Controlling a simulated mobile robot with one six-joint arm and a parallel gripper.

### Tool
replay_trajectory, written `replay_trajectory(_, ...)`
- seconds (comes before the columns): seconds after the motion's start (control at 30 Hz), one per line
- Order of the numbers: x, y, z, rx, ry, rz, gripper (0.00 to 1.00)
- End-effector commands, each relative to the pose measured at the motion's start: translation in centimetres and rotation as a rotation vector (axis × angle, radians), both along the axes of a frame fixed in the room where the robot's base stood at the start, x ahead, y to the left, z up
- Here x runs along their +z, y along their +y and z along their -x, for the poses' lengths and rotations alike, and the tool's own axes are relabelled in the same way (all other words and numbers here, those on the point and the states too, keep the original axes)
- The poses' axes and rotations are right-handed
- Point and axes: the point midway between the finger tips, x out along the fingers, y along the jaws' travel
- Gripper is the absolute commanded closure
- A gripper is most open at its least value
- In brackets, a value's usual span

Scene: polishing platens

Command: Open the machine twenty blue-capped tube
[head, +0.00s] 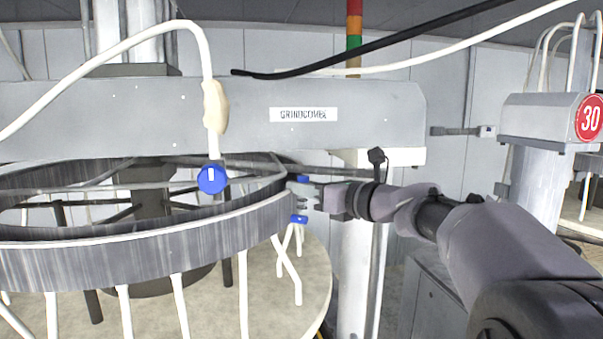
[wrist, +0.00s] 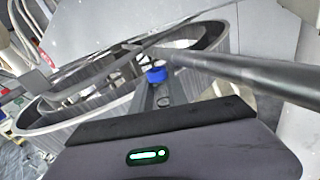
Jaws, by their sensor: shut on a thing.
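My gripper (head: 303,197) is at the right rim of the large grey ring, with its arm reaching in from the right. It is shut on a blue cap (wrist: 157,75), seen at the fingertips in the wrist view. In the head view small blue parts show just above and below the fingers, the lower one (head: 299,219) over white tubing (head: 297,265). The fingers hide much of the held part. Another blue cap (head: 211,178) with a white mark ends a thick white hose (head: 205,50) at left. No number twenty is readable.
The grey ring (head: 150,230) on white legs stands over a round pale platen (head: 310,285). A grey beam (head: 350,115) labelled GRINDCOMEX crosses above. A white post (head: 355,270) is close behind my gripper. A unit with a red 30 sign (head: 590,118) is at right.

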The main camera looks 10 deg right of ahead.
Motion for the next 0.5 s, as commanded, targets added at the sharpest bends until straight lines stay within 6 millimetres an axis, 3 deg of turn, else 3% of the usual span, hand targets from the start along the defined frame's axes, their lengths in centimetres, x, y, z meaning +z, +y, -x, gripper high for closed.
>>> replay_trajectory(0.03, 0.9, -0.2, -0.2, 0.0, 0.031, -0.016, 1.0)
replay_trajectory(0.5, -0.2, -0.5, -0.7, -0.001, 0.109, -0.073, 1.0)
